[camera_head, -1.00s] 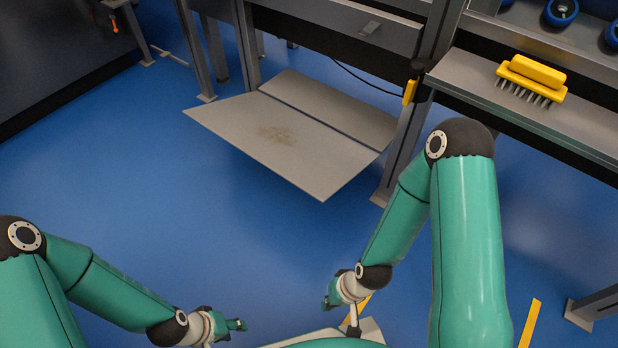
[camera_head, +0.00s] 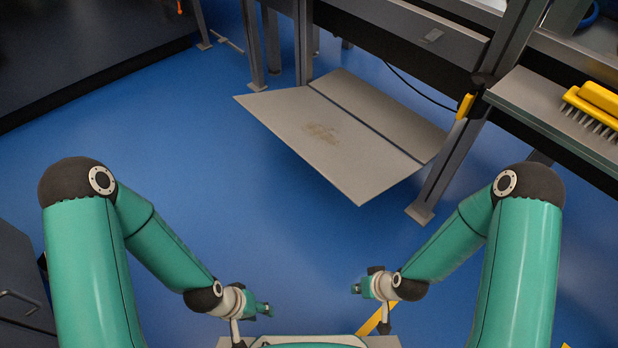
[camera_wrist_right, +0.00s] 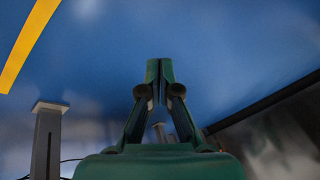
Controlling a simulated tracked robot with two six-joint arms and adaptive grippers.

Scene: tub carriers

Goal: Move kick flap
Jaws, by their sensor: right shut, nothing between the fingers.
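The kick flap (camera_head: 345,150) is a grey panel with a brownish smudge, low under the bench frame, ahead of me in the head view. It sticks out toward me over the blue floor, with a seam between it and a second grey panel (camera_head: 385,115) behind. My left gripper (camera_head: 266,309) is near the bottom of the head view, well short of the flap; its fingers are too small to tell open from shut. My right gripper (camera_head: 356,288) is also short of the flap. In the right wrist view its fingers (camera_wrist_right: 160,70) are together and hold nothing.
A steel post (camera_head: 450,165) stands right of the flap, with a yellow part (camera_head: 465,106) on it. A yellow brush (camera_head: 597,105) lies on the grey shelf (camera_head: 545,100) at right. Other posts (camera_head: 303,45) stand behind left. The blue floor (camera_head: 180,140) before the flap is clear.

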